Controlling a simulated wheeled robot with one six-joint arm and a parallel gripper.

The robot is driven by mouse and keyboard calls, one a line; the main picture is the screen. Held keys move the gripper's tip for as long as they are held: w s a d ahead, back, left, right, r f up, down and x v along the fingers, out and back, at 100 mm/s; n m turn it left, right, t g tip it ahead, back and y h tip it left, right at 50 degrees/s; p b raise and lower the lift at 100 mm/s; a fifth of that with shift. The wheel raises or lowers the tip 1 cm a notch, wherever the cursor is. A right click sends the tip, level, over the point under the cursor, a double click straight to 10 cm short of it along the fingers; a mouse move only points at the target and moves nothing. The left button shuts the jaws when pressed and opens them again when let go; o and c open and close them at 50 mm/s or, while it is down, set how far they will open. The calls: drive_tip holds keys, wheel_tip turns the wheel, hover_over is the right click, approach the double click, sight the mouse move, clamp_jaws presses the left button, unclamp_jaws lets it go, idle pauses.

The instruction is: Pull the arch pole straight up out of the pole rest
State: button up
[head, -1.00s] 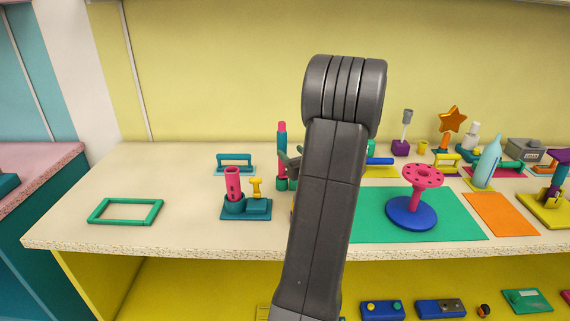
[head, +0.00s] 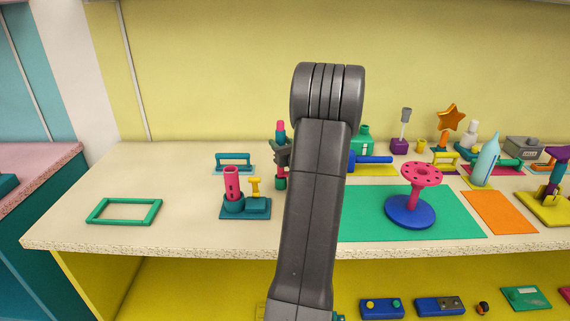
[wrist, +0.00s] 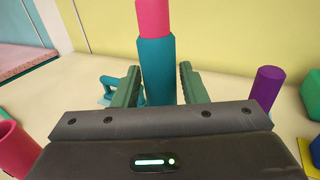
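The arch pole (head: 281,127) stands upright on the table, with a pink top and a teal section below it. It fills the middle of the wrist view (wrist: 157,72). In the head view its foot is in a small green-teal base, which I take for the pole rest (head: 280,184); my arm partly hides it. My gripper (wrist: 160,85) has one finger on each side of the teal section, apparently with narrow gaps. My gripper (head: 283,154) is at the pole's mid-height in the head view. The wrist view hides the pole's lower end.
A pink tube in a teal holder (head: 233,188) stands left of the pole, with a green frame (head: 125,211) farther left. A teal handle (head: 234,161) lies behind. A blue-based pink stand (head: 411,211) is to the right.

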drive_tip(key=c, duration=0.7)
drive_tip(key=shift+r, duration=0.1)
drive_tip(key=shift+r, duration=0.1)
drive_tip(key=shift+r+p, duration=0.5)
drive_tip(key=shift+r, duration=0.3)
